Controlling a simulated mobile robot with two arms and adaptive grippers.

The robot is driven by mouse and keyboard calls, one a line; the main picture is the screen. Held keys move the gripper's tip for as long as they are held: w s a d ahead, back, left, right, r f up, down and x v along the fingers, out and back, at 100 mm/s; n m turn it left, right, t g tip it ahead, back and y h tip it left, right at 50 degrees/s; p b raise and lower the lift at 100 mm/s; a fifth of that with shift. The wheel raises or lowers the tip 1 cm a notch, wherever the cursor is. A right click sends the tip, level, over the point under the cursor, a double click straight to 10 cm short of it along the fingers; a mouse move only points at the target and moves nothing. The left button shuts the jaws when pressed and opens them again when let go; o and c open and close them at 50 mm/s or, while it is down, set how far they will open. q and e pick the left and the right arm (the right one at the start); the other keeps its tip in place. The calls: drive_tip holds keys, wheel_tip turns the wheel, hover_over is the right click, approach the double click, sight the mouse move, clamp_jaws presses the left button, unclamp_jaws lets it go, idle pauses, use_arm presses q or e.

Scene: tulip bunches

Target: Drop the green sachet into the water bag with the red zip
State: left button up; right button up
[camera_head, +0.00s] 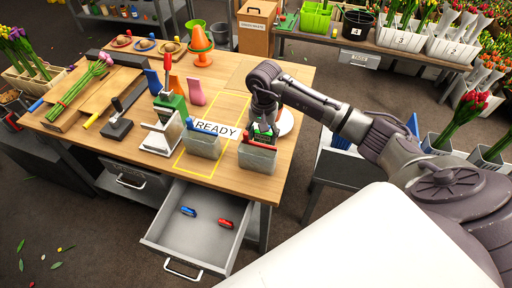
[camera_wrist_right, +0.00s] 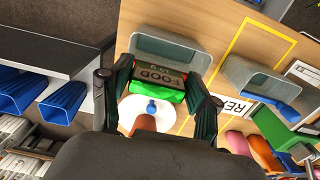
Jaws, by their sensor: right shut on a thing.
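My right gripper (camera_head: 262,133) is shut on the green sachet (camera_head: 263,129), at the mouth of the right-hand grey water bag (camera_head: 257,159). A bit of red shows at this bag's rim. In the right wrist view the sachet (camera_wrist_right: 160,78), with a dark "FOOD" label, sits between the fingers (camera_wrist_right: 160,92), and the grey bag (camera_wrist_right: 170,46) lies just beyond it. I cannot tell how far the sachet is inside the bag. A second grey bag (camera_head: 203,145) with a blue strip stands to the left. My left gripper is not in view.
A READY sign (camera_head: 216,129) lies by a yellow outline on the wooden table (camera_head: 150,172). Behind the gripper is a white round plate (camera_head: 286,121). The open drawer (camera_head: 205,222) holds a blue and a red item.

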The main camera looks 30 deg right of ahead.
sight(262, 146)
drive_tip(key=shift+a+f+b, duration=0.1)
drive_tip(key=shift+f+b, duration=1.05)
drive_tip(key=shift+f, duration=1.65)
drive_tip(key=shift+s, duration=0.1)
drive_tip(key=o, duration=0.8)
wheel_tip(262, 146, up, 12)
drive_tip(key=shift+r, duration=0.1)
